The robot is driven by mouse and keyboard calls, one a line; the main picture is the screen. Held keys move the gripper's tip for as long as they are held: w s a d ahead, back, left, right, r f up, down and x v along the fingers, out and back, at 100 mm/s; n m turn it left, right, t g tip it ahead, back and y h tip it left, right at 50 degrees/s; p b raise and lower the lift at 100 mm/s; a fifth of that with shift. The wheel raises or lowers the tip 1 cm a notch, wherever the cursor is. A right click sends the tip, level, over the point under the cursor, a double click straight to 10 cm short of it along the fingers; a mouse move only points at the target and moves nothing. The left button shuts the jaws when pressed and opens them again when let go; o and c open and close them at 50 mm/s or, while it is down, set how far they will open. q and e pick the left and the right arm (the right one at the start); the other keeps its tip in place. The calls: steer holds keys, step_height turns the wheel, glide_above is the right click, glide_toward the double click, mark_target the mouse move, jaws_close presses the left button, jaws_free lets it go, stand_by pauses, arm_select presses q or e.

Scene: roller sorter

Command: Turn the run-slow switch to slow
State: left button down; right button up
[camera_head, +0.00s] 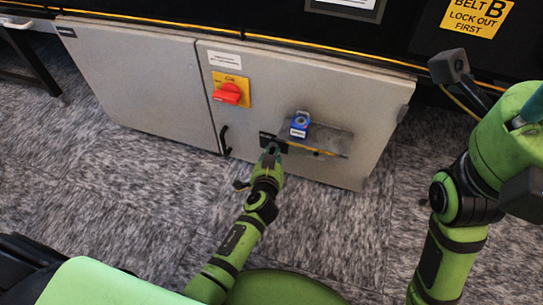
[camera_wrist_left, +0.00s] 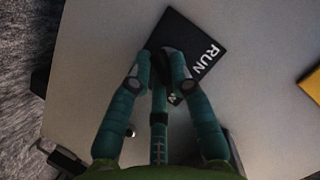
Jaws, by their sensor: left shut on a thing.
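The run-slow switch sits on a small black plate (camera_wrist_left: 187,50) marked RUN in white, on the light grey cabinet front. In the left wrist view its dark knob (camera_wrist_left: 169,58) is between my fingertips, and its pointer direction is hidden. In the head view the plate (camera_head: 268,139) is low on the right cabinet door. The other label on the plate is covered by my fingers.
A red rotary handle on a yellow plate (camera_head: 231,91) is up and left of the switch. A blue padlock-like item (camera_head: 300,123) is on a grey bracket (camera_head: 330,138) just right. A black door handle (camera_head: 225,142) is to the left. Carpet (camera_head: 130,215) in front is clear.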

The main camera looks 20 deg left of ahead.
arm_select(q)
steer(key=c, duration=1.1)
jaws_free()
steer(key=v, duration=1.2)
steer(key=shift+r, duration=0.1)
